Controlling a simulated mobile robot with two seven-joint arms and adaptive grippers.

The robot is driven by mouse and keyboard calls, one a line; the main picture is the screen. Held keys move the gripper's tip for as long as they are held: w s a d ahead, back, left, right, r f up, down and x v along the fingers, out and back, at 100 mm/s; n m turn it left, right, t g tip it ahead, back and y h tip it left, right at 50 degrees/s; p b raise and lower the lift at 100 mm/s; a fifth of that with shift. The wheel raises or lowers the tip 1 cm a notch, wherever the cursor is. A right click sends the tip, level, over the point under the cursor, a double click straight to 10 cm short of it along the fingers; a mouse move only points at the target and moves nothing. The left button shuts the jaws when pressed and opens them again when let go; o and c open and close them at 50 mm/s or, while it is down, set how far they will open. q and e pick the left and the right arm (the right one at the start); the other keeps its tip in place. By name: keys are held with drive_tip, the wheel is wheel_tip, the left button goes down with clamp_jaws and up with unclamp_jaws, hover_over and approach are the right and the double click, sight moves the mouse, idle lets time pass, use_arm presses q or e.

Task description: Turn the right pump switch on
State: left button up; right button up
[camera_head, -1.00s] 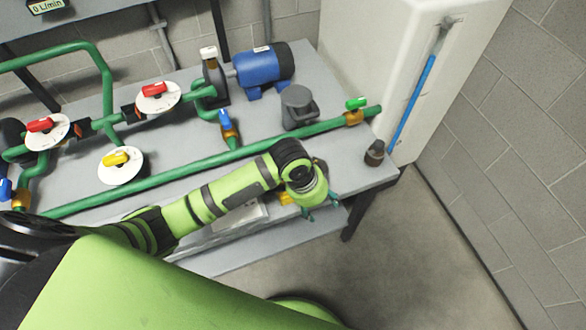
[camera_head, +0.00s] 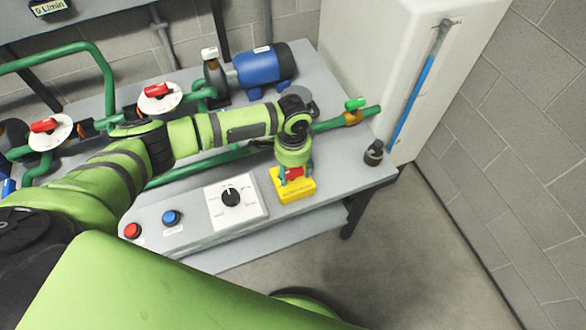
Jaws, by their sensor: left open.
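A yellow box (camera_head: 296,195) with a red top part (camera_head: 294,173) sits at the front of the grey bench. My left gripper (camera_head: 296,176) points down over it, open, with its teal fingers on either side of the red part. I cannot tell whether they touch it. To its left, a black rotary knob (camera_head: 231,197) sits on a white plate with markings. Further left are a blue button (camera_head: 171,217) and a red button (camera_head: 132,230). No label readable here names a right pump switch. A blue motor (camera_head: 264,67) stands at the back. My right gripper is out of view.
Green pipes (camera_head: 96,46) with red-handled valves (camera_head: 159,91) run across the bench (camera_head: 340,163). A green-handled valve (camera_head: 355,104) is right of my gripper. A white tank (camera_head: 378,60) stands behind at right. A display (camera_head: 48,7) reads 0 L/min. Floor at lower right is clear.

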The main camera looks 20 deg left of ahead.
use_arm(q)
drive_tip(key=shift+f, duration=0.55)
drive_tip(key=c, duration=1.2)
drive_tip(key=shift+o, duration=0.2)
drive_tip(key=shift+r+m, duration=0.1)
drive_tip(key=shift+m, duration=0.2)
drive_tip(key=m+p, duration=0.1)
drive_tip(key=m, duration=0.1)
drive_tip(key=shift+m, duration=0.4)
drive_tip(key=m, duration=0.2)
drive_tip(key=m+p, duration=0.1)
drive_tip(key=m, duration=0.1)
drive_tip(key=shift+s+a+m, duration=0.1)
drive_tip(key=shift+a+m, duration=0.1)
drive_tip(key=shift+m, duration=0.1)
drive_tip(key=m, duration=0.4)
drive_tip(key=shift+a, duration=0.15)
drive_tip(key=m, duration=0.5)
drive_tip(key=shift+a+m+b, duration=0.1)
drive_tip(key=shift+m+b, duration=0.3)
